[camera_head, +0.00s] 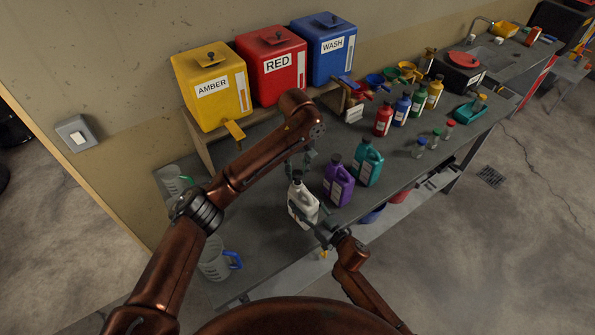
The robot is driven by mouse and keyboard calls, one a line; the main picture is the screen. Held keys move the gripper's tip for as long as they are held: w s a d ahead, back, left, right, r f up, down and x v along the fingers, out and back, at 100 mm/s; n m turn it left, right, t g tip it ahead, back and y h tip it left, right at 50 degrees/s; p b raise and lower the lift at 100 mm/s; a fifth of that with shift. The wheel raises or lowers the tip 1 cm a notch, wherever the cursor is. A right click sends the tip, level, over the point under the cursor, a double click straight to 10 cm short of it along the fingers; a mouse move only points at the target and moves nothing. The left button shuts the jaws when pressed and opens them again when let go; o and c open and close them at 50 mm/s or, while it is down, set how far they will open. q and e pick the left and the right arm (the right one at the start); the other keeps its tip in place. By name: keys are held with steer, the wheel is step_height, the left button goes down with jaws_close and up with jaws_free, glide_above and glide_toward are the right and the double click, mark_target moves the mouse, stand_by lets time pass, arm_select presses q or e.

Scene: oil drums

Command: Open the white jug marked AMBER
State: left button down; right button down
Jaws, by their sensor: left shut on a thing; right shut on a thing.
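A white jug (301,207) with a dark cap (297,175) stands on the grey workbench (262,240) near its front edge. The writing on its label is too small to read. My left gripper (299,169) reaches down from above and is shut on the cap; its fingertips are small and partly hidden against the dark bench. My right gripper (318,221) comes from the front right and is shut on the jug's lower right side. A purple jug (338,184) and a teal jug (367,164) stand to the right of the white jug.
Yellow AMBER (211,91), red RED (272,67) and blue WASH (329,51) drums sit on a raised shelf behind. Clear measuring jugs (213,263) stand at the left. Red (384,120), blue and other bottles stand farther right. The bench's front edge is close to the white jug.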

mark_target(297, 173)
arm_select(q)
steer(key=shift+r, duration=2)
arm_select(e)
steer(key=c, duration=1)
jaws_free()
